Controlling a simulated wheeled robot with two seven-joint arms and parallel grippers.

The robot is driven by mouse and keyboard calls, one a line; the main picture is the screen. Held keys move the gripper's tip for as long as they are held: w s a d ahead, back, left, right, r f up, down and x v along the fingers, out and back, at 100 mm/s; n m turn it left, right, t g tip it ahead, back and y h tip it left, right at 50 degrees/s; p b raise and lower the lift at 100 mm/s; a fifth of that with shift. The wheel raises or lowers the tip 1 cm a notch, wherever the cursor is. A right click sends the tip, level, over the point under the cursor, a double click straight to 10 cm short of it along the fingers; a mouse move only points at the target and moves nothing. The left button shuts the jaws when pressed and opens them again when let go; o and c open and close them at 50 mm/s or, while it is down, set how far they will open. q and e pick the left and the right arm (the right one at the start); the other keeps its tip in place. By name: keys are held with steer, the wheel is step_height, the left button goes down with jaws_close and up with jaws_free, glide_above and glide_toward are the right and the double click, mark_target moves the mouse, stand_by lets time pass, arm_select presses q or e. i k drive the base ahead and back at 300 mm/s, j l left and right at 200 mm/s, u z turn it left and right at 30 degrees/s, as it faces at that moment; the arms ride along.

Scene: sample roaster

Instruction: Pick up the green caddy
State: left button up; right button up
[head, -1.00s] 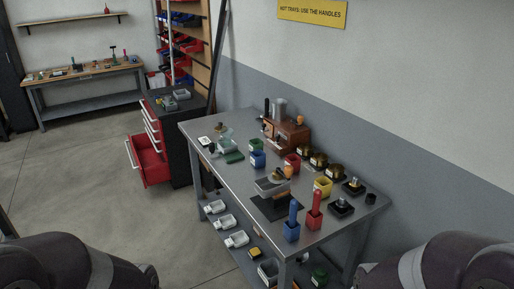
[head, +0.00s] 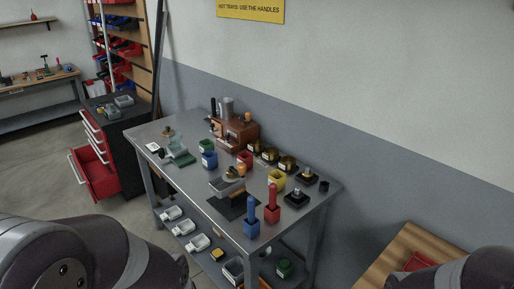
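The green caddy (head: 206,146) is a small open-topped box on the grey metal table (head: 150,132). It stands toward the table's far left part, just behind a blue caddy (head: 209,160) that partly hides its front. I cannot make out what is inside it. Only my dark arm links show, at the bottom left and bottom right corners. Neither gripper is in view.
Red (head: 245,158) and yellow (head: 277,181) caddies stand to its right. A brown machine (head: 238,131) is behind. Tall blue (head: 252,222) and red (head: 272,206) holders stand near the front. A red drawer (head: 97,178) is open at left.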

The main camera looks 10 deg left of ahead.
mark_target(207, 148)
steer(key=i+j+z, duration=0.2)
steer(key=z, duration=0.15)
steer(key=i+j+z, duration=0.1)
steer(key=j+z, duration=0.3)
steer(key=i+j+z, duration=0.1)
steer(key=j+z, duration=0.7)
steer(key=j, duration=0.95)
steer(key=j+z, duration=0.15)
steer(key=j, duration=0.9)
steer(key=j+z, duration=0.1)
steer(key=j, duration=0.9)
steer(key=k+j+z, duration=0.1)
steer(key=j, duration=0.95)
